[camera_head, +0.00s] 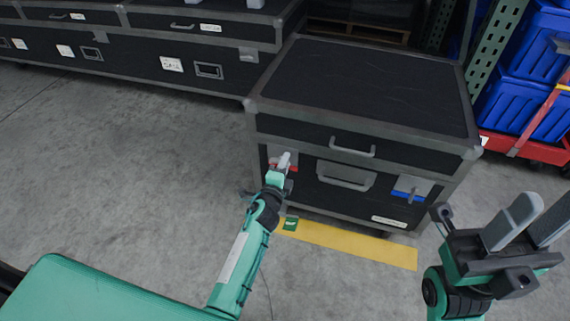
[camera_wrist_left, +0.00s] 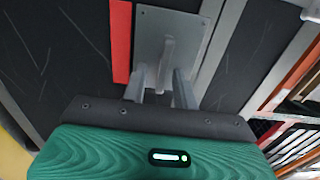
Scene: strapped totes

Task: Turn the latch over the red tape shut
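The black case (camera_head: 365,85) with grey edges stands in front of me. On its front left, red tape (camera_head: 291,168) shows partly behind my left gripper (camera_head: 284,162). In the left wrist view the red tape (camera_wrist_left: 121,42) runs beside a grey latch plate (camera_wrist_left: 190,28). The latch lever (camera_wrist_left: 167,52) stands out from the plate, pointing down in that view. My left gripper (camera_wrist_left: 160,88) has a finger on each side of the lever, with gaps showing; I cannot tell whether either touches. My right gripper (camera_head: 528,222) is open and empty at the right, away from the case.
A second latch (camera_head: 413,190) sits over blue tape (camera_head: 402,194) on the case's front right. Two handles lie between the latches. Yellow tape (camera_head: 350,243) marks the floor in front. Black cases (camera_head: 150,55) line the back left; blue totes (camera_head: 528,95) stand at the right.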

